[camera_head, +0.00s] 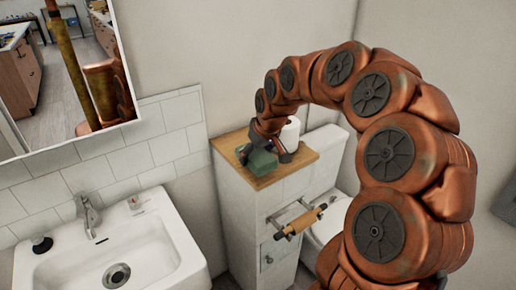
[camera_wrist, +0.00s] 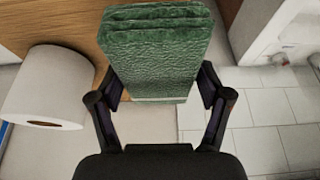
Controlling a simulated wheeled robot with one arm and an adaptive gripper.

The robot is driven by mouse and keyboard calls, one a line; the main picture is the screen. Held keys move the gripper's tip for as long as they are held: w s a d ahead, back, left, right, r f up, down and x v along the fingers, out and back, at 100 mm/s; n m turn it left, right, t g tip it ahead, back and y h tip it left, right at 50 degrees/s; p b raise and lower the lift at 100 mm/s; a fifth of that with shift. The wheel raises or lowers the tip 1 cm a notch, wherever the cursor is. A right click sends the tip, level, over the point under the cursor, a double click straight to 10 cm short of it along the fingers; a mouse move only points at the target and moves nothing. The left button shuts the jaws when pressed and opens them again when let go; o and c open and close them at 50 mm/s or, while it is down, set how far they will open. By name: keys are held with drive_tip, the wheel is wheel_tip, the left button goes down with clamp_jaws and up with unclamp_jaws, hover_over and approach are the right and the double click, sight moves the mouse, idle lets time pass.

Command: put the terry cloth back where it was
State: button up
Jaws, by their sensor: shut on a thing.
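The terry cloth (camera_wrist: 158,52) is a green, folded, textured stack. My gripper (camera_wrist: 160,95) is shut on it, with one finger at each side of the cloth in the wrist view. In the head view the green cloth (camera_head: 262,162) is at the wooden top of a narrow white cabinet, partly hidden by my gripper (camera_head: 270,150). I cannot tell whether the cloth touches the wooden top.
A toilet paper roll (camera_wrist: 45,88) is beside the cloth on the wooden cabinet top (camera_head: 232,147). A roll holder (camera_head: 300,218) is on the cabinet's side. A white sink (camera_head: 165,238) is at the left, a toilet (camera_head: 335,205) behind my arm. A mirror (camera_head: 40,80) hangs upper left.

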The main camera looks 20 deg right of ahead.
drive_tip(key=shift+w+d+f+p, duration=0.1)
drive_tip(key=shift+w+d+p, duration=0.35)
drive_tip(key=shift+w, duration=0.65)
drive_tip(key=shift+w+d+f+p, duration=0.1)
drive_tip(key=shift+w+d+p, duration=0.1)
drive_tip(key=shift+w+d, duration=0.7)
drive_tip(key=shift+w+d+f+p, duration=0.1)
drive_tip(key=shift+w+d+p, duration=0.25)
drive_tip(key=shift+w, duration=0.9)
drive_tip(key=shift+f+p, duration=0.75)
drive_tip(key=shift+f, duration=1)
drive_tip(key=o, duration=1)
drive_tip(key=b+v, duration=0.3)
drive_tip(key=v, duration=0.9)
